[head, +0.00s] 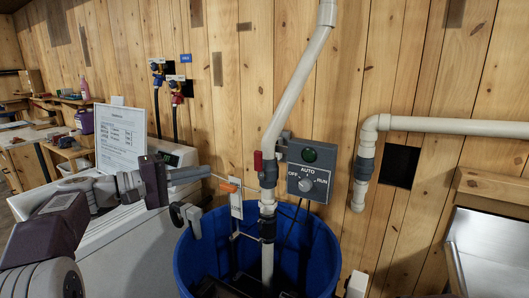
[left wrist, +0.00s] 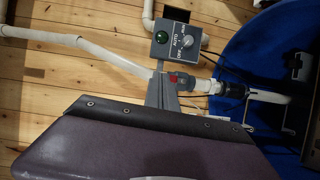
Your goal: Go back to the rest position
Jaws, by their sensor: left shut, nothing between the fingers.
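My left gripper (head: 205,173) reaches in from the left in the head view, with its grey fingers shut and nothing between them. It is in front of the plank wall, above the left rim of the blue barrel (head: 324,245), and its tips point right toward the white pipe. In the left wrist view the shut fingers (left wrist: 162,90) stick out beyond my purple gripper body, near the pipe's red valve handle (left wrist: 172,78). I cannot tell whether they touch anything. My right gripper is not in view.
A grey control box (head: 308,170) with a dark green lamp and a knob is beside the white pipe (head: 300,85). A grey-white clamp (head: 186,217) is at the barrel's left rim. A posted sheet (head: 121,138) stands left. A basin (head: 495,250) is at right.

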